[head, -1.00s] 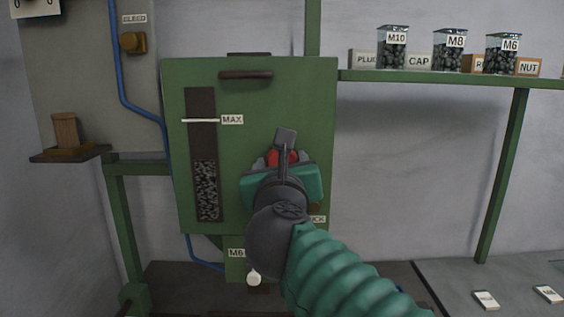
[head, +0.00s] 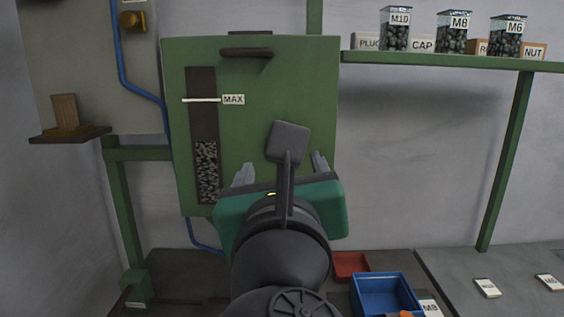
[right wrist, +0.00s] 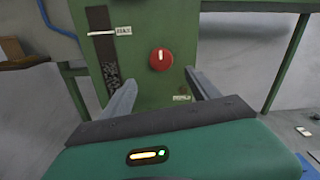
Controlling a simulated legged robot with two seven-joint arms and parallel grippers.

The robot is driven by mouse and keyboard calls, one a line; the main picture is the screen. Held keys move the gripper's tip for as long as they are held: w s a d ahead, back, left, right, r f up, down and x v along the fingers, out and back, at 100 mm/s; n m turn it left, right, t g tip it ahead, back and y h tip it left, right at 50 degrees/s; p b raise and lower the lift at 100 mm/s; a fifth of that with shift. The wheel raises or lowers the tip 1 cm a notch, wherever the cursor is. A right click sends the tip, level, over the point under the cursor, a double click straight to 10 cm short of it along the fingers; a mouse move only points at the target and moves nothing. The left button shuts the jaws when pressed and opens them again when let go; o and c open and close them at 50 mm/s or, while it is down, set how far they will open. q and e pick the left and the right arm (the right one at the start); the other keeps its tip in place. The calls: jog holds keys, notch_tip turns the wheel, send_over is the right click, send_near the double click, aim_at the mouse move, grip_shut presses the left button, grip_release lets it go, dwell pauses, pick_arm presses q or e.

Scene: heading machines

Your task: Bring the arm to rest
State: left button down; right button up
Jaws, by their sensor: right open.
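My right gripper (head: 281,168) is in front of the green machine cabinet (head: 290,90), with its two grey fingers spread apart and nothing between them. In the right wrist view the open fingers (right wrist: 160,90) point toward the cabinet. A round red knob (right wrist: 160,60) with a white mark at its top shows beyond and between the fingers, apart from them. In the head view my gripper hides the knob. My left gripper is in neither view.
A blue bin (head: 412,295) and a red tray (head: 350,262) sit low on the bench, right of my arm. A green shelf (head: 450,62) with jars is at upper right. A wooden block (head: 65,112) stands on a left ledge. Open wall space lies right of the cabinet.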

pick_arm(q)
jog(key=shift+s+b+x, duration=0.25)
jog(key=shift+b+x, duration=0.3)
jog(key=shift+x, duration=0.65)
pick_arm(e)
jog(key=shift+s+f, duration=0.25)
jog(key=shift+s, duration=0.5)
jog(key=shift+s, duration=0.1)
